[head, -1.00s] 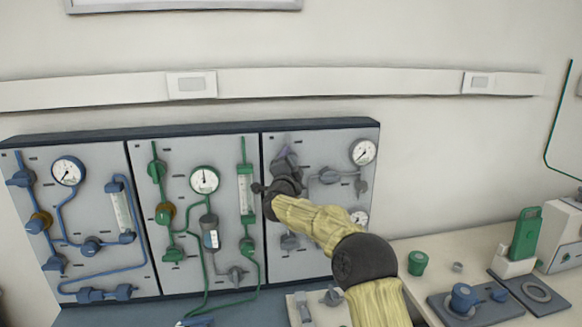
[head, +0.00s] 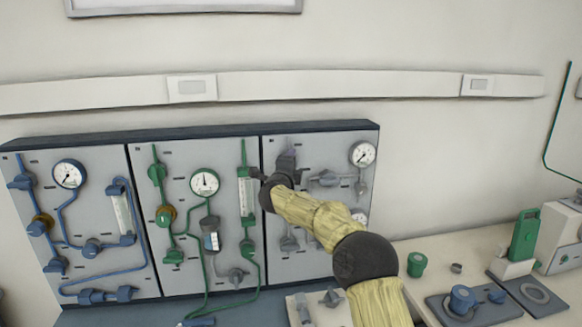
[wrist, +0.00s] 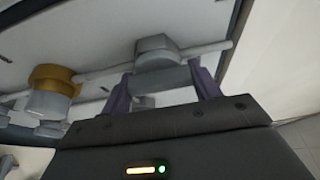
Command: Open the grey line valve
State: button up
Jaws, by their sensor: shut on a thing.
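The grey line valve (wrist: 156,46) sits on the grey line of the right-hand panel (head: 328,257), near its upper left. In the wrist view its grey handle (wrist: 162,76) lies between the two purple fingers of my gripper (wrist: 160,88), which is shut on it. In the head view my gripper (head: 287,160) is at the panel and mostly covers the valve. The handle's exact angle is hard to tell.
A yellow-brown fitting (wrist: 52,80) is on the line beside the valve in the wrist view. Pressure gauges (head: 362,154) and other grey fittings (head: 326,179) share the panel. A green-piped panel (head: 180,190) is to the left. A bench with small equipment (head: 462,299) is at lower right.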

jog(key=o, duration=1)
jog(key=shift+d, duration=0.1)
jog(key=s+b, duration=0.2)
jog(key=s, duration=0.3)
jog(key=s+a+b, duration=0.1)
jog(key=s+b, duration=0.1)
jog(key=s, duration=0.4)
jog(key=s+a+b, duration=0.1)
jog(key=s+b, duration=0.1)
jog(key=s, duration=0.4)
jog(key=shift+s, duration=0.15)
